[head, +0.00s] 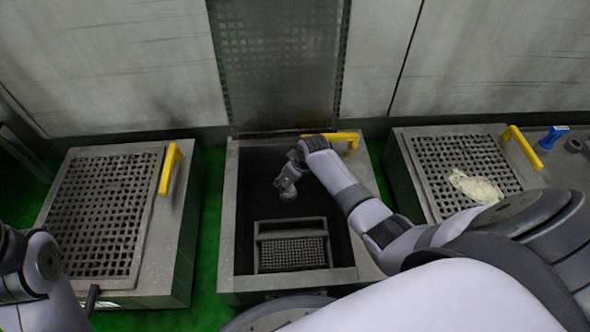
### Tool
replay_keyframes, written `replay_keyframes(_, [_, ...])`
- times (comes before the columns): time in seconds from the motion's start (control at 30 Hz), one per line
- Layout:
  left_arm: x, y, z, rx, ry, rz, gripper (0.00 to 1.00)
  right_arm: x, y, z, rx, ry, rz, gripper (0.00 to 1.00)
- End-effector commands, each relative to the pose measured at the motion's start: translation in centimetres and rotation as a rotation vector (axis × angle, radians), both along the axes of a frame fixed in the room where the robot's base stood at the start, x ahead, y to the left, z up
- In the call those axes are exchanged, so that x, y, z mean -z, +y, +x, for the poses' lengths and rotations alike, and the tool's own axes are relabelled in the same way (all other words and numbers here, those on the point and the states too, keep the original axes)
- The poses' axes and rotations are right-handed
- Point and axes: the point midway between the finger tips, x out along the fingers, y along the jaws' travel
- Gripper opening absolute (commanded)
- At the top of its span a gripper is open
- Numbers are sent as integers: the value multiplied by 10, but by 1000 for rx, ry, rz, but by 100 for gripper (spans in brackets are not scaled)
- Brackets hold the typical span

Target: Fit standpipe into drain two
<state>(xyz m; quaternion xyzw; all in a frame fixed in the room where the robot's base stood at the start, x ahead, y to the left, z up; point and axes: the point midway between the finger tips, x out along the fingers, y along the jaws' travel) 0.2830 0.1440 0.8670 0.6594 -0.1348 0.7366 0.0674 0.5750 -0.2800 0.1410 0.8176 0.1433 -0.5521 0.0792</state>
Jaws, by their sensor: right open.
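Three metal drain boxes stand in a row. The middle drain (229,215) is open, with a dark pit and a small grated basket (292,250) low inside it. My right arm reaches over it from the right, and my right gripper (287,190) hangs pointing down in the pit, behind the basket. It is open, with nothing visible held. The left drain (183,225) and right drain (405,170) are covered by grates. I cannot make out a standpipe or drain numbers. My left arm shows at the lower left; its gripper is not in view.
Yellow handles mark the left (170,168), middle (345,137) and right (523,147) drains. A pale clump (474,187) lies on the right grate. A blue-handled object (553,137) stands at the far right. Green floor (208,240) shows between boxes; a grey wall (120,70) is behind.

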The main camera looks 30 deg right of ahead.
Motion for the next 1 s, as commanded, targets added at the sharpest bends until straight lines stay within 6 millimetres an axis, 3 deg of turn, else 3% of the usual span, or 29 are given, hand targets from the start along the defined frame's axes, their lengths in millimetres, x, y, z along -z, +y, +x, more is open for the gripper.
replay_keyframes(0.2, [0,0,0,0,1,1,40,-40,-8,-15,-1,-3,-3,51])
replay_keyframes(0.43, [0,0,0,0,1,1,40,-72,-12,-26,0,-3,-1,51])
replay_keyframes(0.63, [0,0,0,0,1,1,40,-82,-13,-31,-1,0,0,51])
replay_keyframes(1.0, [0,-1,1,0,2,2,40,-82,-13,-31,0,0,0,51])
